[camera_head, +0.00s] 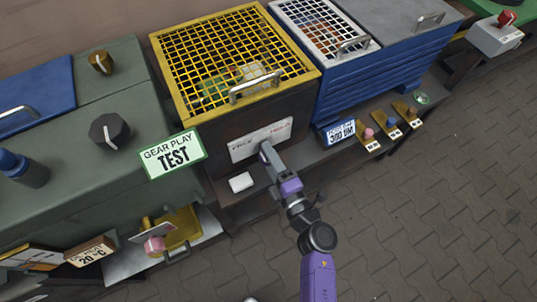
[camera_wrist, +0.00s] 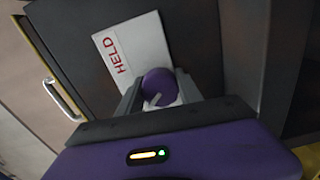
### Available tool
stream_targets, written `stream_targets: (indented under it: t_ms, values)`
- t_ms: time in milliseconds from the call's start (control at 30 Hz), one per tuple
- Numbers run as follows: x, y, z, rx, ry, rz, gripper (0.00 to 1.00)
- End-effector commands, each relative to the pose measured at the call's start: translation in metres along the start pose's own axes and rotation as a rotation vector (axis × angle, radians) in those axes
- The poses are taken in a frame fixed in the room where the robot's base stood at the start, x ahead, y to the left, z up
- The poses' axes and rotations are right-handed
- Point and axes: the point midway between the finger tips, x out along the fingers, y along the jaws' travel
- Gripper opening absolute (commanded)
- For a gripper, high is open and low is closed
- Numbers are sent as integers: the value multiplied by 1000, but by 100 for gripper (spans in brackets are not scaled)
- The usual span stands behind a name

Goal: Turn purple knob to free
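The purple knob (camera_wrist: 158,84) shows in the wrist view with a pale pointer mark at its lower left edge. It sits beside a white plate (camera_wrist: 133,46) with the red word HELD. In the head view the plate (camera_head: 261,139) is on the dark front of the yellow-grated box, with FREE at left and HELD at right. My gripper (camera_wrist: 159,88) has one finger on each side of the knob, very close to it. I cannot tell whether the fingers touch it. In the head view my gripper (camera_head: 265,152) hides the knob.
The yellow-grated box (camera_head: 165,75) has a metal handle (camera_head: 256,86). A green GEAR PLAY TEST sign (camera_head: 172,154) stands at left, near a black dial (camera_head: 109,131). A small white block (camera_head: 241,182) lies on the ledge. Small coloured knobs (camera_head: 391,122) line the right side. The paved floor is open.

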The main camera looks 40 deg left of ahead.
Motion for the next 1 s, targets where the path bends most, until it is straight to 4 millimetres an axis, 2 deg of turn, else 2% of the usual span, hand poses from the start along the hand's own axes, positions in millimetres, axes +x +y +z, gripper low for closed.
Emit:
stream_targets:
  t_ms: [33,100,467,567,833,1000]
  values:
    - [-1,-2,0,-2,0,-3,50]
    - [-1,-1,0,-2,0,-2,64]
    - [-3,0,0,0,0,-1,64]
    - [-13,-1,0,1,-2,-2,64]
    - [-56,0,0,0,-3,-3,64]
    - [-74,-1,0,0,-1,-1,64]
